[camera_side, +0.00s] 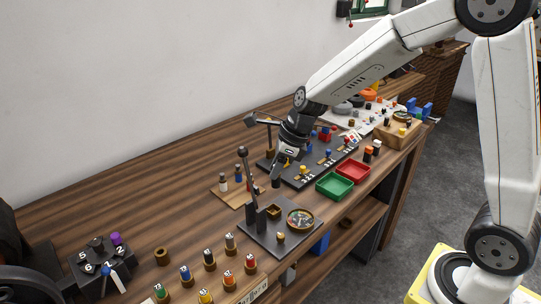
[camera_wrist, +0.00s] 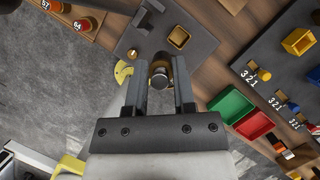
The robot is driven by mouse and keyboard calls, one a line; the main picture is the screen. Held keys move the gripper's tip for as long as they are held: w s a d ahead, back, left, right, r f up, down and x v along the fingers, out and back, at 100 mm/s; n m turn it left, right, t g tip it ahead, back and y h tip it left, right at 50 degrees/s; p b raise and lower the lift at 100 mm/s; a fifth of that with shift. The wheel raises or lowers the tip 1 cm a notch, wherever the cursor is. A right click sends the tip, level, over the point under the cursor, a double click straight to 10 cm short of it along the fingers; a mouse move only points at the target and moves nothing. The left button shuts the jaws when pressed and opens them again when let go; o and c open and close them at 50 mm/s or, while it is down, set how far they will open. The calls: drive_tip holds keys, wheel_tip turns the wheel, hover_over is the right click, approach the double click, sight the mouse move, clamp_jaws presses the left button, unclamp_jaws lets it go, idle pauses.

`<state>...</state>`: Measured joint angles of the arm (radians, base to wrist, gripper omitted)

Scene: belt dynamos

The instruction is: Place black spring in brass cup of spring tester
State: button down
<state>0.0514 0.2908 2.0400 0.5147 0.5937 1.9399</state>
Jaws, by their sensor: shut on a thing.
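My gripper (camera_side: 283,166) is shut on the black spring (camera_side: 276,181), a small dark cylinder held below the jaws. In the wrist view, the spring (camera_wrist: 160,76) stands between the fingers of my gripper (camera_wrist: 160,90), with its grey end facing the camera. The spring tester (camera_side: 255,238) is a dark plate with upright posts, a round dial (camera_side: 300,219) and a square brass cup (camera_side: 273,211). The cup (camera_wrist: 179,38) also shows in the wrist view, apart from the spring. A small brass piece (camera_side: 281,238) sits at the plate's front.
Green (camera_side: 335,185) and red (camera_side: 353,172) trays lie right of the tester. A dark board (camera_side: 318,172) with numbered pegs stands behind them. A wooden block (camera_side: 233,192) with small cylinders is left of the gripper. Several coloured cylinders stand near the front edge.

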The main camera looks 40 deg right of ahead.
drive_tip(key=s+d, duration=0.1)
drive_tip(key=s, duration=1)
drive_tip(key=shift+s+d+r, duration=0.3)
drive_tip(key=shift+d+r, duration=0.1)
drive_tip(key=shift+w, duration=0.1)
hover_over(281, 214)
drive_tip(key=w+a, duration=0.1)
drive_tip(key=shift+w+a+f, duration=0.1)
drive_tip(key=shift+w+f, duration=0.05)
drive_tip(key=shift+f, duration=4.5)
drive_tip(key=shift+w+f, duration=0.1)
drive_tip(key=shift+w+f, duration=0.1)
drive_tip(key=shift+f, duration=1.65)
